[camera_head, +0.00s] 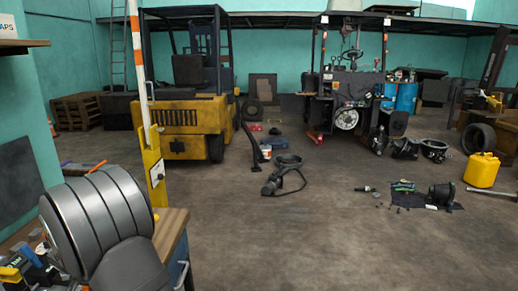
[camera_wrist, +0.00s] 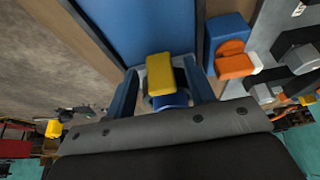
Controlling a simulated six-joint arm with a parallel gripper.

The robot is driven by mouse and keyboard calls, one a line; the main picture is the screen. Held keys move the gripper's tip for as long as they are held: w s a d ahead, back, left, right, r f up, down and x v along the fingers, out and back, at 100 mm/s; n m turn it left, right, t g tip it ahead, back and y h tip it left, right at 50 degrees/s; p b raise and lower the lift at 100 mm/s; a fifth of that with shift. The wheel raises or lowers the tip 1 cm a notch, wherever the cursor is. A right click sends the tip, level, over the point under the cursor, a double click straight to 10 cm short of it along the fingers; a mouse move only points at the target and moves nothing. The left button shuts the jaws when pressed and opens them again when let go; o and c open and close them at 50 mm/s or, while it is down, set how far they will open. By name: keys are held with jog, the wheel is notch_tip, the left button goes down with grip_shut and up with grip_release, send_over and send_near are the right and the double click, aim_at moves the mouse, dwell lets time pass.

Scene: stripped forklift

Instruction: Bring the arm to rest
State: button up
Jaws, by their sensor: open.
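My gripper (camera_wrist: 160,70) shows in the wrist view with its two dark blue-grey fingers apart. A yellow block-like object (camera_wrist: 160,73) with a blue part below it appears between the fingers. I cannot tell whether it touches either finger. Behind it is a blue panel (camera_wrist: 140,25) with a brown edge. In the head view my arm's dark grey rounded links fill the lower left, and my gripper is not visible there.
A workbench (camera_head: 172,225) with loose tools stands at lower left, beside a yellow post bracket (camera_head: 153,172). A yellow forklift (camera_head: 185,110), a stripped forklift (camera_head: 345,95), scattered parts and a yellow canister (camera_head: 481,170) stand beyond. Blue and orange items (camera_wrist: 233,63) lie right of my gripper.

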jog(key=shift+w, duration=0.1)
jog(key=shift+w+r, duration=0.15)
jog(key=shift+w, duration=0.1)
jog(key=v, duration=1.7)
jog(key=x, duration=1.7)
jog(key=shift+s+f, duration=0.2)
jog(key=shift+s, duration=0.1)
jog(key=s, duration=0.3)
jog(key=shift+s+r, duration=0.15)
jog(key=shift+s, duration=0.15)
jog(key=v, duration=1.7)
jog(key=w+r+g, duration=0.1)
jog(key=w+g, duration=0.3)
jog(key=w, duration=0.3)
jog(key=shift+s+f, duration=0.1)
jog(key=shift+f, duration=2)
